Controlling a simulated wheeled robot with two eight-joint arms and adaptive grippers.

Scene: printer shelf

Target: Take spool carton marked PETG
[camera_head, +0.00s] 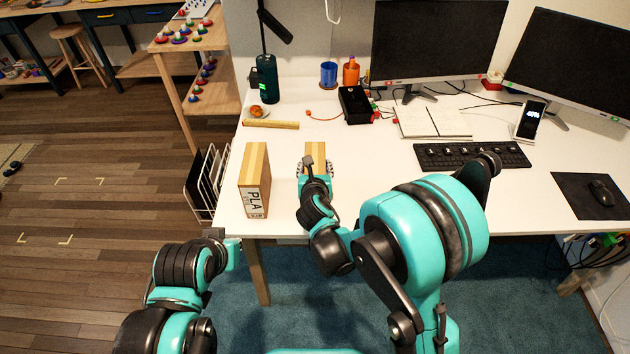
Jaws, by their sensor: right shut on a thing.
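A tan, striped spool carton (317,150) stands on the white desk. My right gripper (314,168) is shut on it from the near side, and the gripper and wrist hide most of its front, so I cannot read its label. A second tan carton (254,180), with a white label reading PLA, stands upright to its left, apart from the gripper. My left arm is low at the left, off the desk's front edge. The end of it (230,252) shows only in part, and I cannot tell whether its fingers are open.
The white desk (385,190) has free room around the cartons. A keyboard (472,155) lies to the right, with a notebook (432,121) and a black box (355,105) behind. A wooden bar (271,124) lies behind the PLA carton. A wire rack (207,180) stands left of the desk.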

